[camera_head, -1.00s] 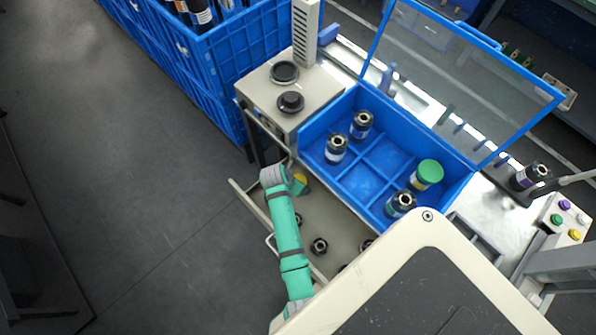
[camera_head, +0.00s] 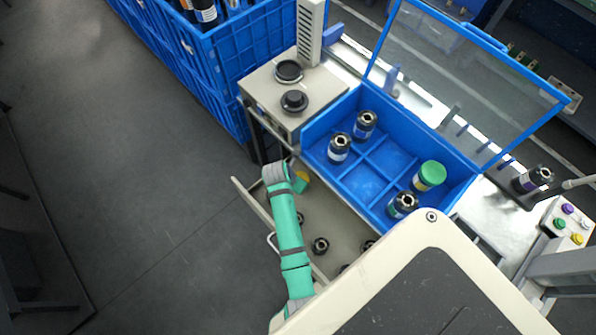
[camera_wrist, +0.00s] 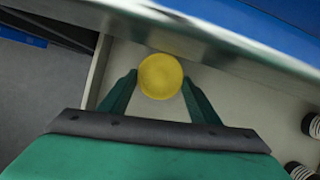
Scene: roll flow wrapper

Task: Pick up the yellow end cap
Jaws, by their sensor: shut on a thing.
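The yellow end cap (camera_wrist: 160,77) is a round disc between the two green fingers of my gripper (camera_wrist: 160,88) in the wrist view. The fingers are shut on its sides. How far the cap is above the drawer floor cannot be told.
Several black caps (camera_head: 320,245) lie in the drawer. A blue divided bin (camera_head: 366,184) with rolls, one green-topped (camera_head: 430,175), stands just above the drawer. Open grey floor (camera_head: 150,200) lies to the left.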

